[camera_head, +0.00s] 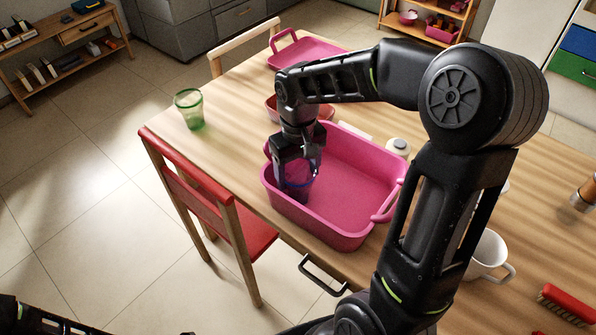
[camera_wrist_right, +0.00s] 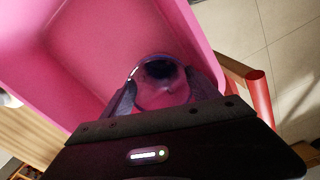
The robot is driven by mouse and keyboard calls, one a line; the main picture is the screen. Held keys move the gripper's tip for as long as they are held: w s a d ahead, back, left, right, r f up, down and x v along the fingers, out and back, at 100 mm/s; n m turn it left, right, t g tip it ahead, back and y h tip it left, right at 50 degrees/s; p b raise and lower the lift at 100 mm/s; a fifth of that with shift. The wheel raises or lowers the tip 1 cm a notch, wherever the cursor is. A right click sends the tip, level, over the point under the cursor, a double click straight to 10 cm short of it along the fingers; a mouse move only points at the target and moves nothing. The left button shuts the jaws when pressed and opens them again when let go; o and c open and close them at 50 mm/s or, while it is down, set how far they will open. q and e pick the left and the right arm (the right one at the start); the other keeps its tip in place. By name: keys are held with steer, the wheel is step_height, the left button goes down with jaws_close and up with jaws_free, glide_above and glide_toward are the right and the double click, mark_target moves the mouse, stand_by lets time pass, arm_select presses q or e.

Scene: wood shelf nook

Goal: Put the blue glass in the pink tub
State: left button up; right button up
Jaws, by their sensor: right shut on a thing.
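The pink tub (camera_head: 345,178) stands on the wooden table, with a handle at its right end. My right gripper (camera_head: 297,168) points down at the tub's left end, shut on the blue glass (camera_head: 294,187). The glass looks upright and lies within the tub's outline, close to the left wall. I cannot tell whether it touches the tub floor. In the right wrist view the glass (camera_wrist_right: 160,82) sits between the two fingers, with the tub (camera_wrist_right: 95,45) behind it. A piece of my left arm shows at the bottom left; its gripper is out of view.
A green glass (camera_head: 189,110) stands at the table's left edge. A pink tray (camera_head: 300,52) is at the far end, and a reddish container (camera_head: 272,106) is partly hidden behind my arm. A white mug (camera_head: 487,255) and red brush (camera_head: 567,304) are at the right. A red chair (camera_head: 200,190) stands left.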

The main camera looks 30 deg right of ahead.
steer(key=shift+f, duration=0.15)
steer(key=o, duration=1.6)
step_height(320, 180, up, 12)
steer(key=shift+r, duration=0.25)
